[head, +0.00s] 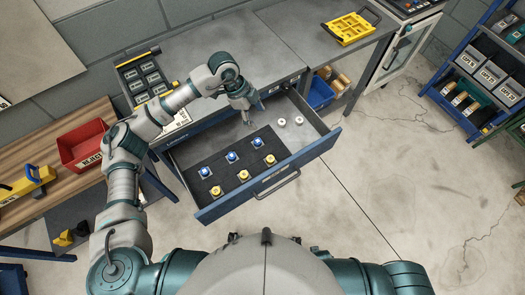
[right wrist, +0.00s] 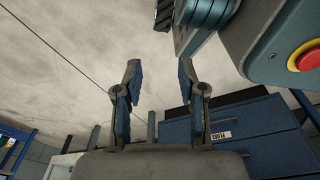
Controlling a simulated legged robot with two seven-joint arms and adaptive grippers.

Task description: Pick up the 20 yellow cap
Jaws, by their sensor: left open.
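An open drawer (head: 316,149) holds a dark insert with a row of yellow caps, (head: 217,190), (head: 244,175) and (head: 270,159). Any number marks are too small to read, so I cannot tell which is the 20. Blue caps (head: 231,156) form a second row behind them. My left gripper (head: 249,117) is open and points down over the back part of the drawer, behind the blue row and apart from the yellow caps. My right gripper (right wrist: 158,80) shows in the right wrist view, open with nothing between its fingers; it is out of the head view.
White round pieces (head: 290,121) lie at the drawer's right end. A grey worktop (head: 225,45) extends above the drawer. A red bin (head: 84,146) stands on a wooden bench at left. A blue rack (head: 483,70) stands at right. The floor between is clear.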

